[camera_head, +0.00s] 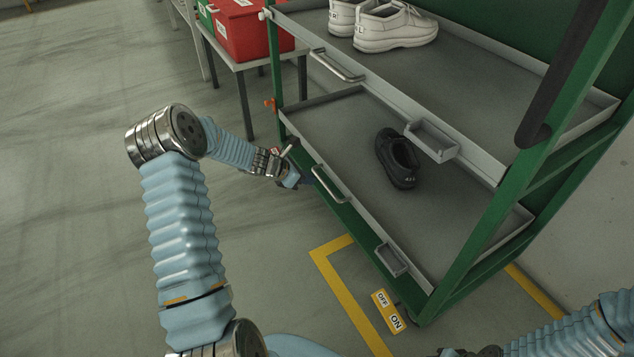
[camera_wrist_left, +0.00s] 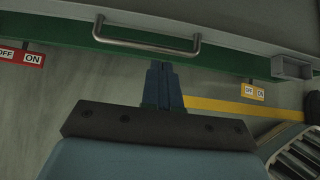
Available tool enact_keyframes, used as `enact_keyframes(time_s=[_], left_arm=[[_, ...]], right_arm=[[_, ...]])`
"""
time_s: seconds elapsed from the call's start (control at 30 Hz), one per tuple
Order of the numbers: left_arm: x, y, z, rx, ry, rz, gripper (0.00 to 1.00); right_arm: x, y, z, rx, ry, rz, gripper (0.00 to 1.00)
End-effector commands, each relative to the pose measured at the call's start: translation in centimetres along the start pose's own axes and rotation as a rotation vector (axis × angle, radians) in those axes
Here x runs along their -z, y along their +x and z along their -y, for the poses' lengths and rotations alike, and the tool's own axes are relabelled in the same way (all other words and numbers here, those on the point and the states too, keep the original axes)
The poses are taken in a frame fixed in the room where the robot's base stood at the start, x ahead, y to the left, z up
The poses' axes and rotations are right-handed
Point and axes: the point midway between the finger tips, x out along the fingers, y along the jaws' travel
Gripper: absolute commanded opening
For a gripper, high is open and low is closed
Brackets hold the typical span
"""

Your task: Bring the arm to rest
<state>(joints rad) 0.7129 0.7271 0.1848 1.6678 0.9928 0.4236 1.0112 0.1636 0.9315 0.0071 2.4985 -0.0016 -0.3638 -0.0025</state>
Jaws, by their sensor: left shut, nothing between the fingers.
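My left arm comes in from the left in the head view, and its gripper (camera_head: 304,180) is beside the front of the green shelf rack (camera_head: 503,210), near the handle of the lower tray. In the left wrist view the fingers of my left gripper (camera_wrist_left: 163,75) are together, with nothing between them. They point at the green rail below the tray handle (camera_wrist_left: 147,41). I cannot tell whether they touch it. Part of my right arm shows at the lower right of the head view; its fingers cannot be made out.
A black shoe (camera_head: 397,160) lies on the lower tray (camera_head: 340,125). White shoes (camera_head: 395,27) stand on the upper tray (camera_head: 480,85). A red bin (camera_head: 245,30) sits on a table (camera_head: 262,62) at the back. Yellow tape (camera_head: 345,290) marks the floor. The left floor is clear.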

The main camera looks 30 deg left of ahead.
Motion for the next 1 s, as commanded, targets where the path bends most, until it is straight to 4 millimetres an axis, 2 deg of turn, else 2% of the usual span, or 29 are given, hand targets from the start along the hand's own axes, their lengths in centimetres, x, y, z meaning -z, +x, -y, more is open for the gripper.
enact_keyframes(time_s=[0.1,0.2,0.37,0.47,0.57,0.67,0.73,0.8,0.9,1.0], left_arm=[[0.1,-1.7,0.0,-0.001,0.000,-0.002,0.00],[0.1,-2.5,0.0,0.000,0.000,-0.001,0.00],[0.2,-2.7,0.1,0.002,0.000,-0.003,0.00],[0.6,-1.9,1.2,0.021,0.043,-0.027,0.00],[2.3,0.1,5.0,0.085,0.191,-0.101,0.00],[5.4,2.4,11.5,0.204,0.484,-0.209,0.00],[7.9,3.5,16.9,0.316,0.767,-0.267,0.00],[10.2,3.8,22.2,0.436,1.083,-0.288,0.00],[13.0,3.1,29.0,0.599,1.536,-0.240,0.00],[14.7,1.7,34.1,0.710,1.900,-0.129,0.00]], right_arm=[[0.0,-0.1,0.1,0.001,0.000,0.001,0.43],[0.0,-0.1,0.1,0.001,-0.001,0.001,0.43],[0.0,-0.1,0.1,0.001,-0.001,0.001,0.43],[0.0,-0.1,0.1,0.001,-0.001,0.001,0.43],[-0.1,-0.3,0.2,0.001,-0.001,0.002,0.43],[-0.1,-0.5,0.3,0.002,-0.002,0.003,0.43],[-0.1,-0.6,0.5,0.003,-0.003,0.004,0.43],[-0.2,-0.8,0.6,0.004,-0.004,0.005,0.43],[-0.2,-1.0,0.7,0.005,-0.005,0.006,0.43],[-0.2,-1.1,0.8,0.006,-0.006,0.007,0.43]])
